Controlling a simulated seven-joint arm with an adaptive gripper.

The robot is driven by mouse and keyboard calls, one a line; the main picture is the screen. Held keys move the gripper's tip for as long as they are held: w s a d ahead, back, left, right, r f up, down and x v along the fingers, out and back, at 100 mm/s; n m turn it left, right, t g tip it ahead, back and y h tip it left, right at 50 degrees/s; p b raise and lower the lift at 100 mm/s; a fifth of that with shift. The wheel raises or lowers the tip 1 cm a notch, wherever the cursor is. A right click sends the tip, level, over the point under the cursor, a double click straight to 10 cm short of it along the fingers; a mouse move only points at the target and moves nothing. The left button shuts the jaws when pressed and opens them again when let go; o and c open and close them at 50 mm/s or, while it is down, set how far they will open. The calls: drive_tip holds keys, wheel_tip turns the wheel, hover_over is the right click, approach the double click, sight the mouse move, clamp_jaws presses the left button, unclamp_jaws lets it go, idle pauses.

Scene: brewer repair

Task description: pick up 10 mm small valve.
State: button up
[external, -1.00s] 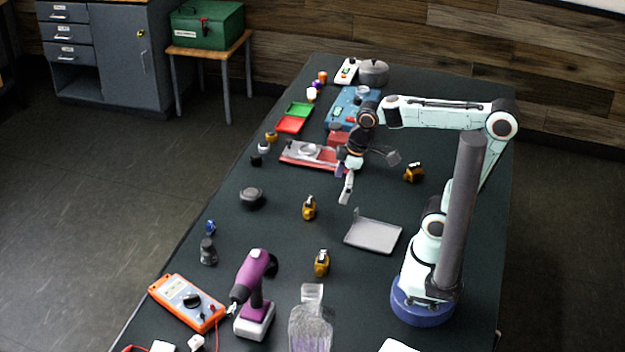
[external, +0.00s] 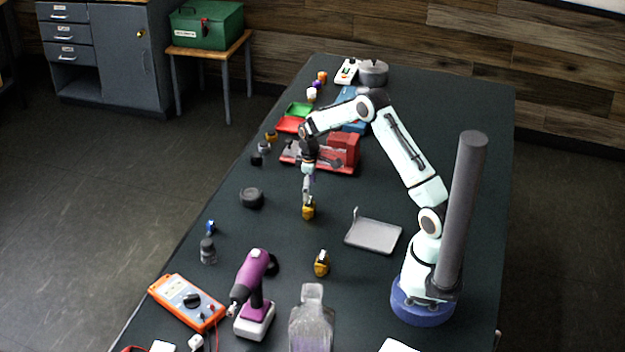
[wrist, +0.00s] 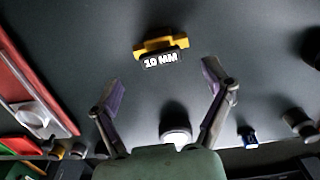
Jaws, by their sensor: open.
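The 10 mm small valve is a yellow-orange piece with a dark front reading "10 MM"; in the wrist view the valve (wrist: 162,44) lies upper centre on the dark table. In the external view the valve (external: 308,212) stands mid-table, its top partly hidden by my gripper (external: 308,197). My gripper points down just above it. In the wrist view my gripper (wrist: 163,76) has its two fingers spread wide, with nothing between them, and the valve shows just beyond the tips. I cannot tell whether they touch it.
Another orange valve (external: 321,264) stands nearer the camera. A grey tray (external: 373,235) lies to the right and a dark round part (external: 251,198) to the left. A red block (external: 342,150) on a red tray is behind. A purple drill (external: 254,290) stands in front.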

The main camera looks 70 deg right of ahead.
sight(309, 207)
wheel_tip(309, 207, down, 4)
drive_tip(key=shift+f, duration=0.25)
drive_tip(key=c, duration=1.3)
drive_tip(key=shift+c, duration=0.2)
drive_tip(key=shift+r, duration=0.1)
